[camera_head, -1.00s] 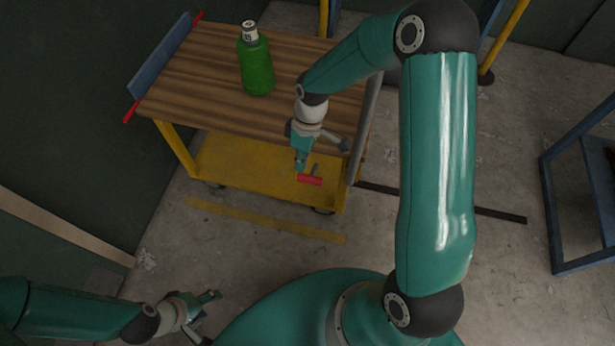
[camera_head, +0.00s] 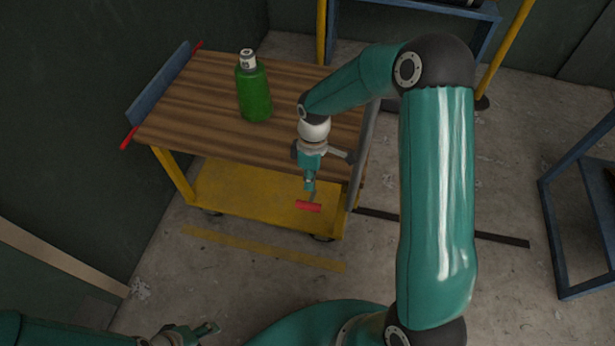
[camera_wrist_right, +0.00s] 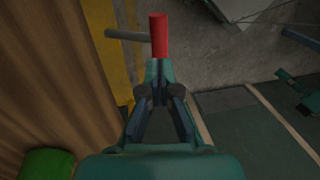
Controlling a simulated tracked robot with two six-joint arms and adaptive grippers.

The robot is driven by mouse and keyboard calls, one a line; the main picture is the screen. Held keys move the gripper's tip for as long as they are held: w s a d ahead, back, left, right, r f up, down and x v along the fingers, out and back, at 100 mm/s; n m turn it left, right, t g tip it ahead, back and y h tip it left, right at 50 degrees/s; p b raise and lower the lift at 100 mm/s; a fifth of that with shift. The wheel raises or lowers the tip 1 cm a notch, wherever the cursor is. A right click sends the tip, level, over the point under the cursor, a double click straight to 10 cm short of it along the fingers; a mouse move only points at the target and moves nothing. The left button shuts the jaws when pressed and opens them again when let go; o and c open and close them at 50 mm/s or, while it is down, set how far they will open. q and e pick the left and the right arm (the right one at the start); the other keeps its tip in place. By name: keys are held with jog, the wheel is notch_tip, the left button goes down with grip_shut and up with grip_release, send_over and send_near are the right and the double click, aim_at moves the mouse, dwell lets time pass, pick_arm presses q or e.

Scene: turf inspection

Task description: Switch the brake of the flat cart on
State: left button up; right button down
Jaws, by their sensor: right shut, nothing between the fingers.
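The flat cart has a brown wooden top (camera_head: 215,95) and a yellow lower deck (camera_head: 240,190). Its brake lever, a red handle (camera_head: 308,206) on a grey rod, sits at the lower deck's front right corner. In the right wrist view the red handle (camera_wrist_right: 159,35) stands just beyond the fingertips, with the grey rod (camera_wrist_right: 125,35) going off to the left. My right gripper (camera_head: 309,187) is shut and empty, pointing down just above the handle; I cannot tell whether it touches. My left gripper (camera_head: 207,328) is partly cut off at the bottom edge.
A green bottle (camera_head: 254,92) stands on the cart top. A blue panel (camera_head: 160,82) with red ends is at the cart's left end. A blue frame (camera_head: 580,200) stands at the right.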

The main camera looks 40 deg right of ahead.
aim_at(308, 203)
pick_arm(q)
jog(key=shift+f, duration=0.15)
pick_arm(e)
jog(key=f, duration=0.6)
jog(key=shift+s+a, duration=0.35)
jog(key=shift+a, duration=0.05)
